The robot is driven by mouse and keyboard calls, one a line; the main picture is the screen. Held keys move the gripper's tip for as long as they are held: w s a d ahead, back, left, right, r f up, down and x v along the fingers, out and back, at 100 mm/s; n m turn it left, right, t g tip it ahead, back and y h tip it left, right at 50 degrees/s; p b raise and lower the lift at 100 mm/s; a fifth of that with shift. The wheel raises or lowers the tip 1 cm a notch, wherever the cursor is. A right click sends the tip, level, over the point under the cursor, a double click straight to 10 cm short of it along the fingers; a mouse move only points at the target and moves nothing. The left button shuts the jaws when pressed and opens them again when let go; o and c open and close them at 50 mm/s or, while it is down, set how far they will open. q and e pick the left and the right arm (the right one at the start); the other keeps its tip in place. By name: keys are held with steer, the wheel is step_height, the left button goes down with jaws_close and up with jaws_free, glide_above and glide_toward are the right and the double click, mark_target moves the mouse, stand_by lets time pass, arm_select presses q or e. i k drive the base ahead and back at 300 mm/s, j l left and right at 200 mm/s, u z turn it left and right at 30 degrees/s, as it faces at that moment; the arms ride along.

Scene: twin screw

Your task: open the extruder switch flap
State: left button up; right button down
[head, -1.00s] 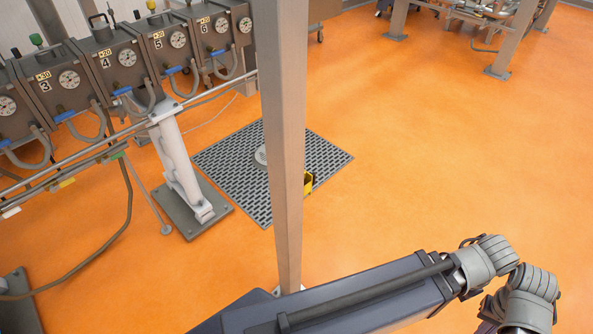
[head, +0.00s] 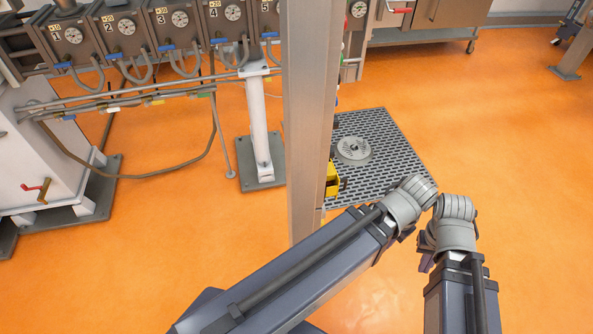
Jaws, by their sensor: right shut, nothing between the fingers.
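The extruder (head: 130,45) runs along the upper left, a row of brown heating blocks with dials, yellow number tags and blue-handled hoses. I cannot make out a switch flap on it; the grey post hides part of the row's right end. My right arm (head: 455,290) shows folded at the lower right, its grey joints over the floor and well short of the extruder. My right gripper is shut and empty; its fingers are hard to make out. My left gripper does not show.
A grey upright post (head: 308,120) stands close in front of me. Behind it are a floor grating (head: 395,150) and a yellow object (head: 332,180). A white machine stand (head: 35,150) with a red handle is at left.

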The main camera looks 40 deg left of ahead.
mark_target(332, 189)
steer(key=i+l+u, duration=0.2)
steer(key=u, duration=0.25)
steer(key=i+l+u, duration=0.1)
steer(key=l+u, duration=0.3)
steer(key=i+l+u, duration=0.1)
steer(key=l+u, duration=0.2)
steer(key=u, duration=0.15)
steer(key=l+u, duration=0.4)
steer(key=i+l+u, duration=0.1)
steer(key=l+u, duration=0.3)
steer(key=l, duration=0.25)
steer(key=k+l+z, duration=0.1)
steer(key=z, duration=0.35)
steer(key=i+l, duration=0.05)
steer(key=l, duration=0.05)
